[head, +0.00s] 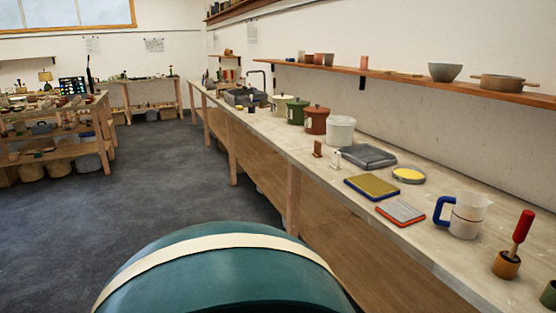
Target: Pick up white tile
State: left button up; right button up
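I cannot make out a white tile for certain in the head view. On the long bench (300,162) at the right, a small white upright piece (336,158) stands beside a small brown upright piece (317,149); it is too small to tell what it is. A flat blue-rimmed tray with a yellow top (372,187) and a flat red-rimmed tray with a grey top (400,212) lie nearer. Neither of my grippers is in view.
The bench also holds a grey tray (369,156), a yellow round dish (409,175), a white pitcher with a blue handle (467,215), a red-handled tool (522,227) and lidded pots (315,120). A wooden worktable (60,108) stands far left. Dark floor (160,180) between is clear.

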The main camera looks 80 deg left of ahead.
aim_at(336, 155)
jog(key=u, duration=2.05)
